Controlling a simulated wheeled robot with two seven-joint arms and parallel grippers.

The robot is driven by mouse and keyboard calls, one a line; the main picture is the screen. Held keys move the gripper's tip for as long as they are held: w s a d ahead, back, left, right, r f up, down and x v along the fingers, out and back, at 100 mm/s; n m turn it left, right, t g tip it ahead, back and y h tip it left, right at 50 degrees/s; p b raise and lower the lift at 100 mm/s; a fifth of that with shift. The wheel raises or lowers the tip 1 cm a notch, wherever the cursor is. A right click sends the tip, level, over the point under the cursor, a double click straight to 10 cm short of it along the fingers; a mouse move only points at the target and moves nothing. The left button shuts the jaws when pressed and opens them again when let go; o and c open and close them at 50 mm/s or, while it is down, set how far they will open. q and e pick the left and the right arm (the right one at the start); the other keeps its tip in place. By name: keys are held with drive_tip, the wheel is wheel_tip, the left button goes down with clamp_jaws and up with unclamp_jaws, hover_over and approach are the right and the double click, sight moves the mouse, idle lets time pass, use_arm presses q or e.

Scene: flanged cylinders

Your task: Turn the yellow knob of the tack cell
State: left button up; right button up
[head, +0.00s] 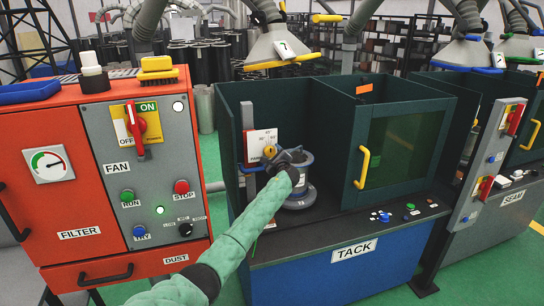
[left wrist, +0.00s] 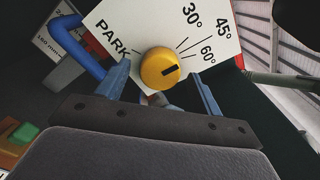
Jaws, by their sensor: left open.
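The yellow knob (left wrist: 160,68) sits on a white dial plate (left wrist: 215,45) marked PARK, 30°, 45° and 60°. Its black mark points right in the left wrist view, roughly toward the 60° side. In the head view the knob (head: 269,151) shows small on the plate inside the open left bay of the TACK cell (head: 353,250). My left gripper (left wrist: 159,71) is open, one finger on each side of the knob. Contact with it cannot be told. In the head view my left gripper (head: 284,157) partly hides the plate. My right gripper is not in view.
A grey flanged cylinder (head: 298,198) stands in the bay behind my left wrist. A blue bar (left wrist: 80,50) runs beside the plate. The cell's door has a yellow handle (head: 362,167). The orange filter cabinet (head: 60,205) stands at left, the SEAM cell (head: 513,198) at right.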

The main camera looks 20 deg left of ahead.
use_arm(q)
drive_tip(key=b+v, duration=0.2)
drive_tip(key=v, duration=0.5)
drive_tip(key=shift+d, duration=0.15)
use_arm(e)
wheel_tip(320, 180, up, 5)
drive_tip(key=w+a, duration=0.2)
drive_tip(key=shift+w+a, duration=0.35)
use_arm(q)
drive_tip(key=shift+s+f, duration=0.15)
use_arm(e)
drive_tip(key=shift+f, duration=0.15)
